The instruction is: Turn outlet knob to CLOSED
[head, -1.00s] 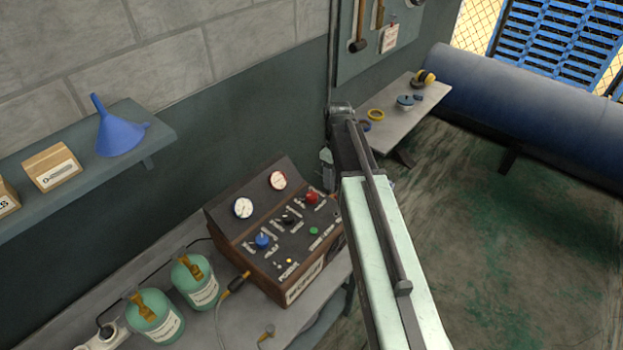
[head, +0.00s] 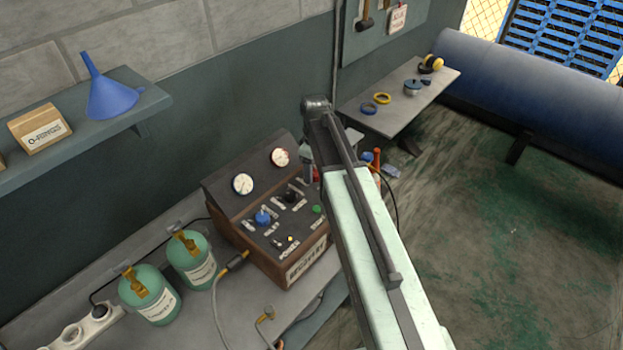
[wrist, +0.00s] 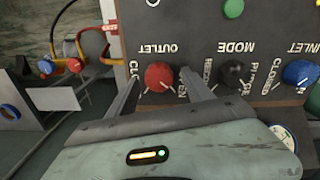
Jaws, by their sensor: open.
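The red outlet knob (wrist: 160,76) is on the dark control panel (wrist: 195,30), shown upside down in the wrist view. The word OUTLET is above it there, with the CLOSED label, partly hidden, to its left and OPEN to its right. The knob's exact pointer direction is hard to tell. My gripper (wrist: 160,86) is open, with one finger on each side of the red knob. I cannot tell whether either finger touches it. In the head view my arm and gripper hide the red knob, while the recharge machine (head: 265,215) shows on the bench.
The black mode knob (wrist: 235,73) is close beside the right finger, with the blue inlet knob (wrist: 297,72) beyond. A green button (wrist: 233,8) is also on the panel. Two green canisters (head: 150,293) stand left of the machine. A side table (head: 400,95) holds tape rolls.

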